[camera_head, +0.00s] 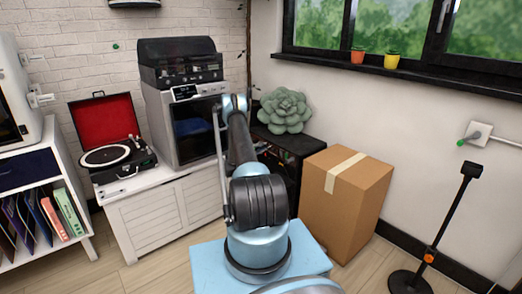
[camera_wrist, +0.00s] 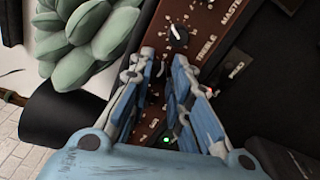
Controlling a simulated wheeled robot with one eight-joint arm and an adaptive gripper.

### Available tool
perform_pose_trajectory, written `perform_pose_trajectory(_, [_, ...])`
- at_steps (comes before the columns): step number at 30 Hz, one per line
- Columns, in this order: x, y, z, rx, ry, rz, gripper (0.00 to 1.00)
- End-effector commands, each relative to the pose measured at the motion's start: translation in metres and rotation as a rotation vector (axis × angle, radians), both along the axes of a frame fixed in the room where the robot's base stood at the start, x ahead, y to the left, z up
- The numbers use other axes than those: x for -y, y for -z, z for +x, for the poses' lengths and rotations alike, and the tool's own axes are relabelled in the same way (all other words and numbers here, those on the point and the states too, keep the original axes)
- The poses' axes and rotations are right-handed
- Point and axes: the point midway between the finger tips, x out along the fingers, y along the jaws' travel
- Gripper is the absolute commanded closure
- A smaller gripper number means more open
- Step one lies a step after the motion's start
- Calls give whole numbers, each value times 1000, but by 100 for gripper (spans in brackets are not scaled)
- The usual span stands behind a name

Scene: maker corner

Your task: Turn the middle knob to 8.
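In the wrist view, a brown control panel (camera_wrist: 197,20) with white lettering runs diagonally across the picture. A dark knob with a white pointer (camera_wrist: 177,38) sits beside the word TREBLE, just beyond my fingertips. The word MASTER is further up. My gripper (camera_wrist: 164,55) points at the panel, with its two blue-grey fingers apart. A dark, partly hidden shape (camera_wrist: 160,68), perhaps a knob, shows between the fingers; I cannot tell whether they touch it. Its label and setting are hidden. In the head view, my arm hides the gripper and panel.
A green succulent (camera_head: 285,110) stands close to the gripper, and it fills the upper left of the wrist view (camera_wrist: 85,35). A cardboard box (camera_head: 340,205) stands to the right. A white cabinet (camera_head: 150,215) with a record player (camera_head: 115,155) is to the left.

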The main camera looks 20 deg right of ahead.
Motion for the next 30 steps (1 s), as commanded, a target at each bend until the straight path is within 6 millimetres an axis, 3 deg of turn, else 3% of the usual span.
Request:
perform_pose_trajectory(2, [0,1,-1,0,1,1,64])
perform_pose_trajectory(14, [-4,-1,-1,-1,-1,-2,64])
perform_pose_trajectory(20, [-28,0,-10,-1,-3,-2,64])
perform_pose_trajectory(30, [-86,2,-35,-2,-3,-1,64])
